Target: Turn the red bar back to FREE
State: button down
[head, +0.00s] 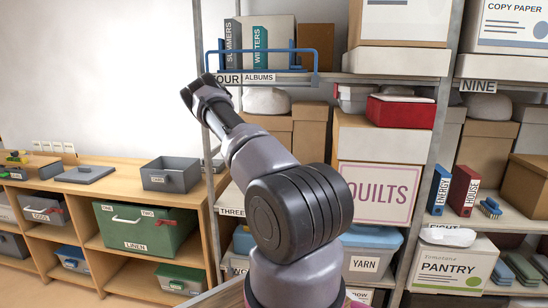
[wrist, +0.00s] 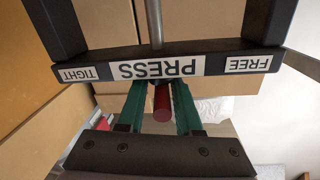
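The press is a dark frame in the wrist view, with its crossbeam (wrist: 105,72) running across the top. Its labels show upside down: TIGHT (wrist: 77,74) at left, PRESS in the middle and FREE (wrist: 247,65) at right. A grey metal rod (wrist: 155,22) rises behind the beam. The red bar (wrist: 162,103) shows below the beam, nearly end-on. My gripper (wrist: 159,88) has its green fingers on either side of the bar, with a visible gap at left; contact at right is unclear. In the head view my wrist hides the fingers, and I cannot make out the press.
A blue rack (head: 316,66) with binders stands on the upper shelf near my wrist. A shelf post (head: 203,50) is close to my arm. Boxes (head: 306,130) fill the shelf behind it. A low wooden bench (head: 120,172) with a grey bin (head: 170,178) stands at left.

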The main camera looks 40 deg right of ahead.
jog(key=shift+n+t+y, duration=0.4)
jog(key=shift+t, duration=0.1)
jog(key=n+t+y, duration=0.4)
jog(key=y, duration=0.1)
jog(key=shift+d+r+y, duration=0.15)
jog(key=shift+y, duration=0.15)
jog(key=n+t+y, duration=0.1)
jog(key=n+y, duration=0.1)
jog(key=y, duration=0.1)
jog(key=n+t+y, duration=0.1)
jog(key=n+y, duration=0.1)
jog(key=y, duration=0.1)
jog(key=shift+w, duration=0.1)
jog(key=shift+a+n+y, duration=0.2)
jog(key=shift+n+y, duration=0.2)
jog(key=c, duration=0.8)
grip_release()
